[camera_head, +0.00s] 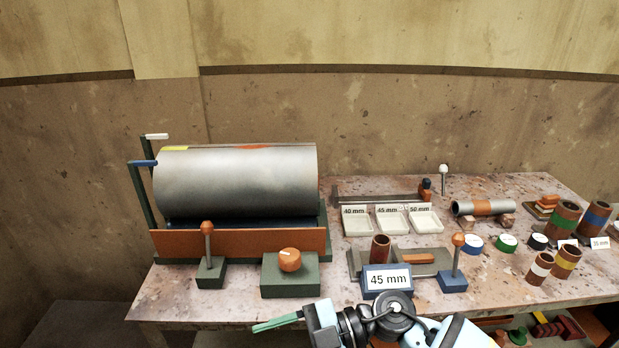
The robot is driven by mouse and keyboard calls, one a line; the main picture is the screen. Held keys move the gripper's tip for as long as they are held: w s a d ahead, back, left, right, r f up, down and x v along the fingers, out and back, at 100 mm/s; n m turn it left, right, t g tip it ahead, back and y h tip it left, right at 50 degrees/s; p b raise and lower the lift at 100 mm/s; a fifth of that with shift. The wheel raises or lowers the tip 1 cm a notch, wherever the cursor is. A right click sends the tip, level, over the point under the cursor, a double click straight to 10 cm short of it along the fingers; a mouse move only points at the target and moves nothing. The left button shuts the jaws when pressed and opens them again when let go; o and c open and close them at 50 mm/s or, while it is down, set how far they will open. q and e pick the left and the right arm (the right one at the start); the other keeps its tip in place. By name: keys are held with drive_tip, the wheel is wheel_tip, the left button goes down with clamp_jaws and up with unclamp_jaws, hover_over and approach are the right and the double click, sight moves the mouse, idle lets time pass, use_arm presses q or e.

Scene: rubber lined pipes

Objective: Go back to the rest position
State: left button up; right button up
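My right arm comes in from the bottom right, in front of the table's front edge. Its gripper (276,322) points left, with slim green fingers seen nearly edge-on. Nothing is visible in it, but whether the fingers are apart or together is unclear. It is below and in front of the green block with the orange knob (290,260), apart from the table items. My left gripper is not in view.
The table (225,302) holds a large grey roller machine (238,180), a "45 mm" sign (387,281), levers, white trays (392,221), a pipe on supports (484,208) and several upright brown pipes (567,262) at right. The table's front left is bare.

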drive_tip(key=s+d+f+m+t+h+p, duration=0.1)
drive_tip(key=d+f+m+t+h, duration=0.35)
drive_tip(key=m+t, duration=0.6)
drive_tip(key=d+f+m+t+h+p, duration=0.1)
drive_tip(key=d+f+m+t+h, duration=0.1)
drive_tip(key=d+f+m+t, duration=0.6)
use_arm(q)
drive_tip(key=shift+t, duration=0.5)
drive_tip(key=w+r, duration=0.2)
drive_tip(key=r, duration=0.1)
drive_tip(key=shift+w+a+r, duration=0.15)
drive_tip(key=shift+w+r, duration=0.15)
use_arm(e)
drive_tip(key=s+d+f+m+g+h, duration=0.2)
drive_tip(key=s+d+f, duration=0.4)
drive_tip(key=s, duration=0.4)
drive_tip(key=s+d+f+m+g+h, duration=0.3)
drive_tip(key=s+d+f+m+h, duration=0.1)
drive_tip(key=s, duration=0.6)
wheel_tip(320, 180, down, 3)
drive_tip(key=d+h, duration=0.1)
drive_tip(key=d, duration=0.1)
drive_tip(key=shift+d+f+g+h, duration=0.15)
drive_tip(key=shift+d+g+h, duration=0.2)
drive_tip(key=shift+d, duration=0.05)
drive_tip(key=shift+m, duration=0.25)
drive_tip(key=shift+c, duration=0.3)
